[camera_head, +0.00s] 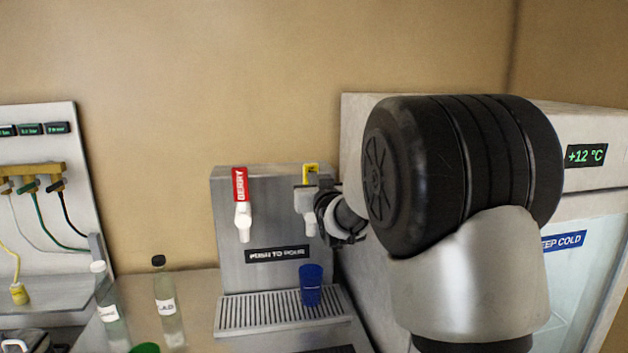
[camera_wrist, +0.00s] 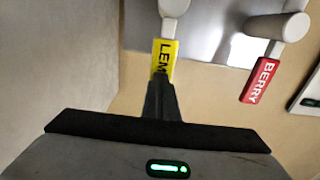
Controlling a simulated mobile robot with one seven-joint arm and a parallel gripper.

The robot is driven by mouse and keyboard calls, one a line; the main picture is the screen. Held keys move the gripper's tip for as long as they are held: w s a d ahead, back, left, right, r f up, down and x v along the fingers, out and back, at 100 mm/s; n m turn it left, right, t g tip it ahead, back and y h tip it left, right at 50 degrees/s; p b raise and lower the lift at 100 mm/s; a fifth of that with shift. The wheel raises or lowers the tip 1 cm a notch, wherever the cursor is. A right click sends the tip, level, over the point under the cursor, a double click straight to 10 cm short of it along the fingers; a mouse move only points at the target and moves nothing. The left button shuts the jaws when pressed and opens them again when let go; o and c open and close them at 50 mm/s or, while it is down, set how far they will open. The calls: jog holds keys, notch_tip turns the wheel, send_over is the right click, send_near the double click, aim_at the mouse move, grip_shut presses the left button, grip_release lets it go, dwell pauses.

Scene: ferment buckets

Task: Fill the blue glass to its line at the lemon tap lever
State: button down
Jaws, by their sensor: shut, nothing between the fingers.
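The blue glass (camera_head: 311,287) stands upright on the drip tray of the steel dispenser, below the lemon tap. The lemon tap lever shows a yellow label (camera_head: 311,172) above a white spout, partly hidden by my gripper (camera_head: 322,205). In the wrist view the yellow lemon label (camera_wrist: 164,58) is right at the tips of my shut, empty gripper (camera_wrist: 160,86). Whether they touch cannot be told. The red berry tap lever (camera_head: 240,185) is to its left, and also shows in the wrist view (camera_wrist: 260,80).
The drip tray (camera_head: 240,315) has free room left of the glass. Two clear bottles (camera_head: 167,308) (camera_head: 109,308) stand left of the dispenser. A cold cabinet reading +12 °C (camera_head: 587,155) is at the right, behind my arm. A panel with hoses (camera_head: 45,185) is at far left.

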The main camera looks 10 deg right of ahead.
aim_at(311, 169)
jog(key=shift+r, duration=0.1)
jog(key=w+r+g+p, duration=0.1)
jog(key=p, duration=0.2)
jog(key=shift+r, duration=0.2)
jog(key=shift+w+r+g+p, duration=0.1)
jog(key=shift+w+g+p, duration=0.35)
jog(key=shift+p, duration=0.3)
jog(key=shift+w+g+p, duration=0.25)
jog(key=shift+g+p, duration=0.1)
jog(key=shift+g, duration=0.1)
jog(key=shift+w+f+b, duration=0.55)
jog(key=shift+f+b, duration=0.2)
jog(key=shift+b, duration=0.5)
jog(key=shift+w+r, duration=0.15)
jog(key=shift+w, duration=0.2)
jog(key=shift+r, duration=0.5)
